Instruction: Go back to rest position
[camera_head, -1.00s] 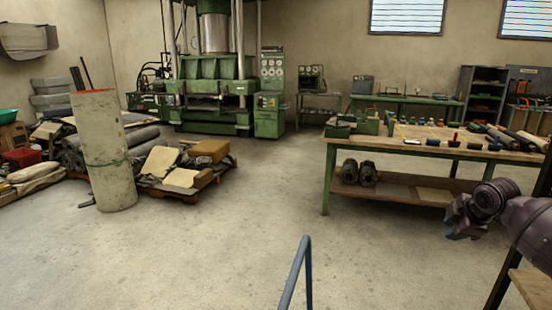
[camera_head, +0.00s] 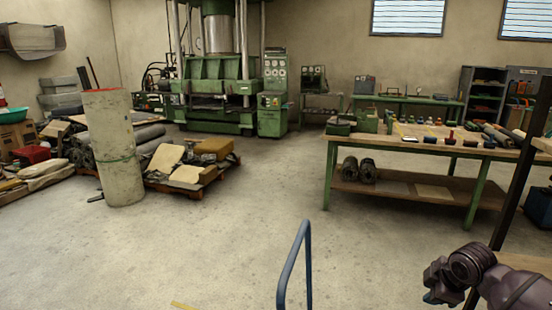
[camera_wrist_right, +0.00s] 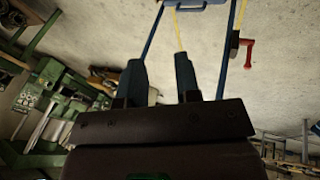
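My right gripper (camera_head: 437,287) is at the lower right of the head view, in front of the workbench and low in the picture. In the right wrist view its two dark fingers (camera_wrist_right: 161,78) stand apart with nothing between them. The gripper is open and empty, over a background of floor and wall. My left gripper is not in view in the head view.
A wooden workbench (camera_head: 415,145) with green legs stands at the right. A dark post (camera_head: 515,190) rises near my right arm. A blue tubular rail (camera_head: 288,262) stands at bottom centre. A tall roll (camera_head: 113,150) stands left beside a loaded pallet. The middle floor is clear.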

